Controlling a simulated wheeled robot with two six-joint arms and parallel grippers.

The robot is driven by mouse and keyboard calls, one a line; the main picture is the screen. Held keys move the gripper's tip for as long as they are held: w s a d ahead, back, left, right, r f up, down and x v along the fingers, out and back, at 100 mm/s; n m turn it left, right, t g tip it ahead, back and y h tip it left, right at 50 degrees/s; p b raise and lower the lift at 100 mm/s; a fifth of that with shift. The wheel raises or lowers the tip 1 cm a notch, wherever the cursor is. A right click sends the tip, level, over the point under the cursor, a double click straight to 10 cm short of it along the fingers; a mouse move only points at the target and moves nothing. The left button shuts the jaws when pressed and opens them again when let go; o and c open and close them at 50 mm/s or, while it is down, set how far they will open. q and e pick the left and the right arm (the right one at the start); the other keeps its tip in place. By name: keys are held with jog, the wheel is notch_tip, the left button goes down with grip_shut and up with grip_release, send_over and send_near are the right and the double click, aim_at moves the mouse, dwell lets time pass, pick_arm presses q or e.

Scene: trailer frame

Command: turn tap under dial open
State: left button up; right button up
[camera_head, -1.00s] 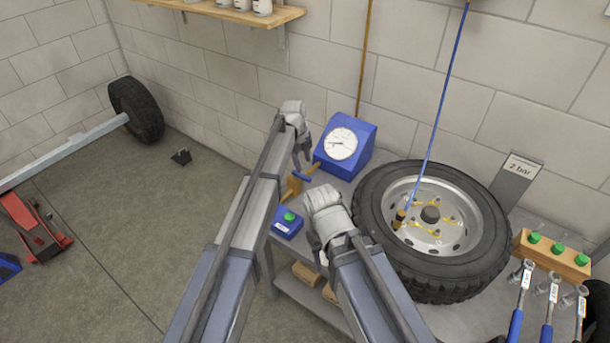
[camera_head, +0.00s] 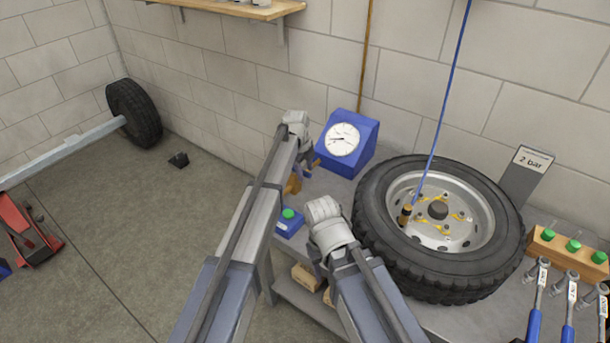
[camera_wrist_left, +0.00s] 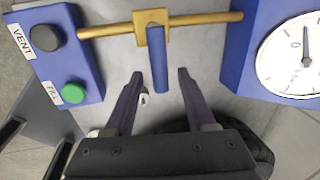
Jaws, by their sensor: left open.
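The tap is a brass block on a brass pipe (camera_wrist_left: 205,18) with a blue lever handle (camera_wrist_left: 157,60), between a blue box and the dial housing. The handle lies across the pipe in the left wrist view. My left gripper (camera_wrist_left: 159,76) is open, its two fingers on either side of the handle's free end, with gaps on both sides. In the head view the left gripper (camera_head: 306,164) covers most of the tap. The round white dial (camera_head: 342,140) is on a blue housing; it also shows in the wrist view (camera_wrist_left: 297,55). My right gripper (camera_head: 318,262) is mostly hidden by its own arm.
The blue box (camera_wrist_left: 62,60) has a dark VENT button and a green FILL button (camera_wrist_left: 74,92). A tyre (camera_head: 375,215) lies on the bench to the right. Open floor is on the left.

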pick_arm(q)
grip_shut()
dwell(0.4)
dwell(1.0)
